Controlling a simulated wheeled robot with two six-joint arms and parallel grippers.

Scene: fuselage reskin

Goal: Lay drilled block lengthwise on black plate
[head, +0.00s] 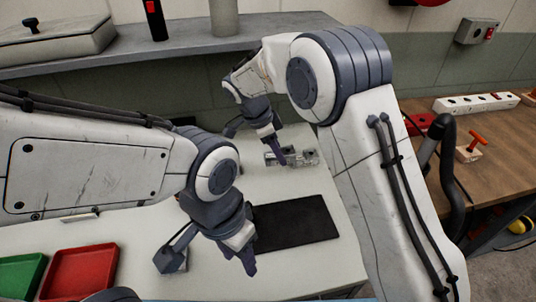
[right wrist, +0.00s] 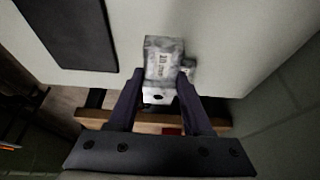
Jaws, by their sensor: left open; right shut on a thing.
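The drilled block, a grey mottled metal piece (head: 302,157), is at the far part of the white table, beyond the black plate. It also shows in the right wrist view (right wrist: 163,58). My right gripper (right wrist: 160,80) is shut on its near end, one finger on each side. I cannot tell whether the block touches the table. The black plate (head: 297,222) lies flat and bare on the table; its edge shows at the upper left of the right wrist view (right wrist: 70,32). My left gripper (head: 248,262) is open and empty, beside the plate's left edge.
A red tray (head: 80,272) and a green tray (head: 18,278) sit at the front left. A grey shelf (head: 180,48) runs along the back. A wooden bench (head: 430,170) with a power strip (head: 475,102) stands to the right. The table left of the plate has free room.

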